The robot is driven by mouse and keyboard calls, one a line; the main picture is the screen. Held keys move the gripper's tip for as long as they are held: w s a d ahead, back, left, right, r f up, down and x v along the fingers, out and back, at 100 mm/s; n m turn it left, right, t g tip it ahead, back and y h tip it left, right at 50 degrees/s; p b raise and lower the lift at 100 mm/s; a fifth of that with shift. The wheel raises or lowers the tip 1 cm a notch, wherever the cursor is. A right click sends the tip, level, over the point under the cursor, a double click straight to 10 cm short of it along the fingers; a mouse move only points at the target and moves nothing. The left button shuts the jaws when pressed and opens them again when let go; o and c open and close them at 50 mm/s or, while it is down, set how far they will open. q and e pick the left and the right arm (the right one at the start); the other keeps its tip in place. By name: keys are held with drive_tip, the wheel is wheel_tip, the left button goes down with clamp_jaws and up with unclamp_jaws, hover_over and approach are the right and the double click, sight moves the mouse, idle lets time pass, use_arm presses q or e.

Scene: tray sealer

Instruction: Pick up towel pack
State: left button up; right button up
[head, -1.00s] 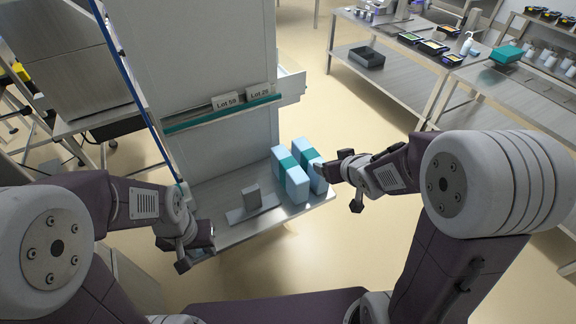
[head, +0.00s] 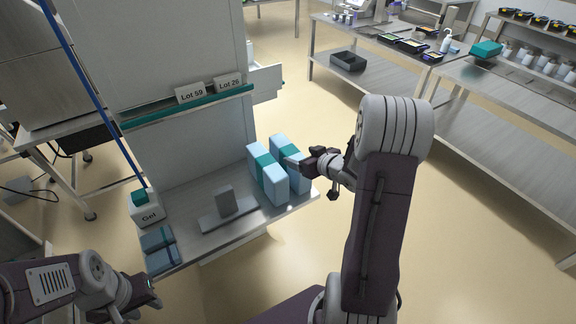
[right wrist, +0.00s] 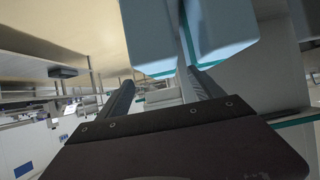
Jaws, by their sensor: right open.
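Two light blue towel packs with teal bands stand side by side on the steel shelf, the left pack (head: 267,176) and the right pack (head: 291,163). My right gripper (head: 303,161) is open at the right pack's upper right side. In the right wrist view, one pack (right wrist: 150,35) lies ahead of the open fingers, and one finger lines up with the narrow gap beside the other pack (right wrist: 228,25). I cannot tell whether a finger touches. My left gripper (head: 147,296) is low at the left, away from the packs; its jaws are unclear.
The shelf (head: 245,222) also holds a small grey block on a plate (head: 225,201), blue flat packs (head: 158,248) and a bottle marked Gel (head: 147,207). A panel with Lot 59 and Lot 26 cards (head: 191,94) rises behind. Open floor lies to the right.

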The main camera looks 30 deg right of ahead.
sight(294, 154)
drive_tip(key=x, duration=0.3)
drive_tip(key=shift+f, duration=0.1)
drive_tip(key=b+x, duration=0.1)
drive_tip(key=x, duration=0.4)
drive_tip(key=shift+a, duration=0.1)
clamp_jaws()
